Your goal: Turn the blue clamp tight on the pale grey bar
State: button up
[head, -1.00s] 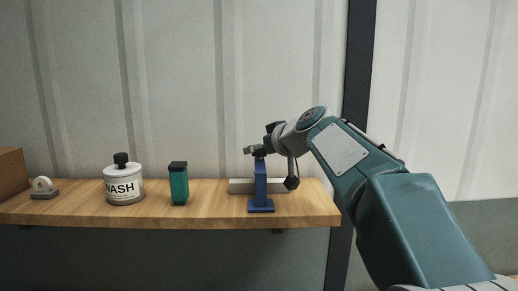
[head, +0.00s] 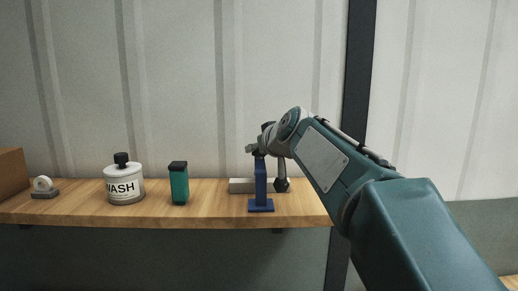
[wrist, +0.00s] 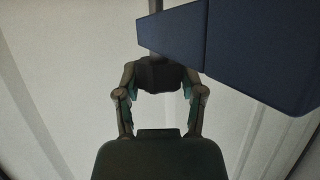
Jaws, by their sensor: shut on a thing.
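The blue clamp (head: 261,186) stands upright on the wooden shelf towards its right end. The pale grey bar (head: 240,186) lies along the shelf at the clamp, partly hidden behind the clamp's blue post. My gripper (head: 256,149) is at the top of the clamp. In the wrist view my gripper (wrist: 159,76) has its two fingers shut on a dark knob (wrist: 158,73) between them. The clamp's blue body (wrist: 255,45) fills the upper right of that view. Whether the clamp presses on the bar cannot be told.
On the wooden shelf (head: 100,214), left of the clamp, stand a teal container with a black lid (head: 179,184), a white jar marked WASH (head: 124,186) and a small grey bracket (head: 43,187). A brown box (head: 11,172) is at the far left. A ribbed wall is behind.

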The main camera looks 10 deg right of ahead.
jog(key=shift+a+f+m+h, duration=0.1)
jog(key=shift+f+m+h, duration=0.1)
jog(key=shift+m+h, duration=0.95)
jog(key=shift+f+m+h, duration=0.15)
jog(key=shift+m+h, duration=0.8)
jog(key=shift+h, duration=0.3)
jog(key=m+g+h, duration=0.2)
jog(key=m+h, duration=0.3)
jog(key=shift+w+r+h, duration=0.1)
jog(key=shift+h, duration=0.3)
jog(key=m+g+h, duration=0.3)
jog(key=m+g, duration=0.2)
jog(key=shift+r+h, duration=0.1)
jog(key=shift+h, duration=0.3)
jog(key=shift+r+m+g+h, duration=0.1)
jog(key=shift+m+g+h, duration=0.4)
jog(key=shift+m+g, duration=0.5)
jog(key=shift+r+m+g+h, duration=0.25)
jog(key=shift+m+g+h, duration=0.05)
jog(key=shift+m+g, duration=0.45)
jog(key=shift+f+m+g, duration=0.1)
jog(key=shift+m+g, duration=0.15)
jog(key=shift+m, duration=0.1)
jog(key=shift+f, duration=0.25)
jog(key=shift+g, duration=0.3)
